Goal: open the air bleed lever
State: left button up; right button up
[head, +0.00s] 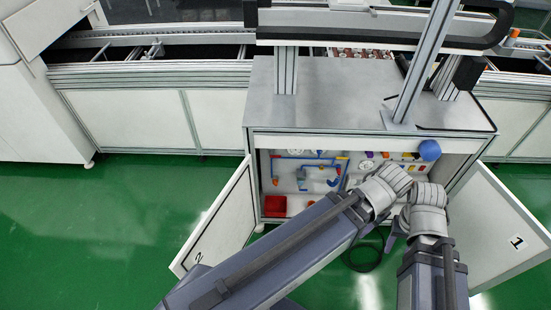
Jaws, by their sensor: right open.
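The open cabinet (345,143) under the machine holds blue pipes (292,158) and small coloured fittings on its back panel. I cannot tell which part is the air bleed lever; my arms cover part of the panel. My right gripper (394,238) is open, small and partly hidden, low in front of the cabinet's right half. My left arm reaches to the cabinet's middle right; its gripper is hidden behind its wrist.
Door 2 (215,222) stands open at left, and door 1 (500,232) stands open at right. A red box (275,206) sits at the cabinet's lower left. A blue round part (429,150) is at the upper right. Green floor (120,215) is clear at left.

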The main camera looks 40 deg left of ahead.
pick_arm(q)
jog(key=t+y+b, duration=0.7)
jog(key=y+b, duration=0.3)
jog(key=b, duration=2.8)
send_near(279, 157)
jog(key=f+m+t+y+b, duration=0.1)
jog(key=b, duration=0.4)
jog(key=a+f+m+t+y+b, duration=0.1)
jog(key=f+b, duration=0.1)
jog(key=b, duration=0.3)
jog(key=a+f+m+t+y+b, duration=0.1)
jog(key=b, duration=0.5)
jog(key=shift+w+f+y, duration=0.15)
jog(key=shift+w+y, duration=0.15)
jog(key=shift+y, duration=0.1)
jog(key=x, duration=0.7)
jog(key=shift+w+a, duration=0.25)
